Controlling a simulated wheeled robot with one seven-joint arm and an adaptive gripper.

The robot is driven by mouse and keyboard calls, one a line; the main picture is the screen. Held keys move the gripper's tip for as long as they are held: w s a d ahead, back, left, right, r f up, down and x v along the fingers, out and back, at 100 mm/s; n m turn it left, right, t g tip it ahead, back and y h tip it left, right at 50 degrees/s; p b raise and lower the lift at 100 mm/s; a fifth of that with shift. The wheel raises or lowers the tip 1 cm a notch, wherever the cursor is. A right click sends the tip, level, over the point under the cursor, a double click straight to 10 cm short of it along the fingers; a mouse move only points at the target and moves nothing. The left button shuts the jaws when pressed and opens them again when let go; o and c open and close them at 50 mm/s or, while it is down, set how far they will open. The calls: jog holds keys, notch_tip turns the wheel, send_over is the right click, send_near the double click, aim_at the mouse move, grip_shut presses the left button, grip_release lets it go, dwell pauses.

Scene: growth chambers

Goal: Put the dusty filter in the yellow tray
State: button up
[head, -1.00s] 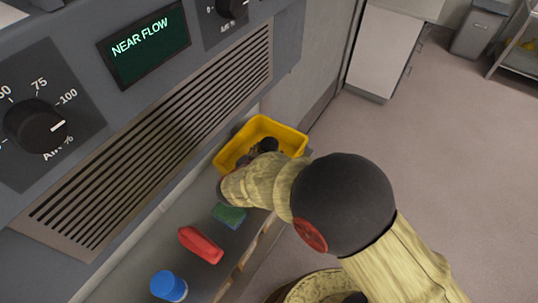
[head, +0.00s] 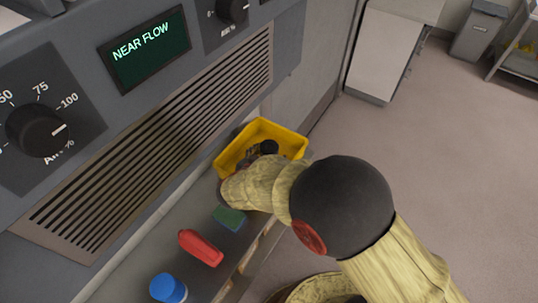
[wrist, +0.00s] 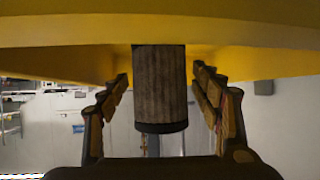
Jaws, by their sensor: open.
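The yellow tray (head: 235,148) stands at the far end of the grey ledge in the head view. In the wrist view its yellow surface (wrist: 60,30) fills the top. The dusty filter (wrist: 160,95), a grey-brown ribbed cylinder with a dark end band, is between my fingers in the wrist view, its upper end against the yellow. My gripper (wrist: 160,76) is open, with a visible gap on each side of the filter. In the head view my gripper (head: 262,150) is at the tray, dark and partly hidden by my arm. I cannot make out the filter there.
A green sponge (head: 229,218), a red object (head: 201,248) and a blue-capped container (head: 168,288) stand along the ledge nearer me. The panel with a vent grille (head: 160,140) rises on the left. Open floor (head: 450,170) lies to the right.

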jog(key=p+v, duration=0.4)
jog(key=v, duration=0.8)
jog(key=shift+s+d, duration=0.1)
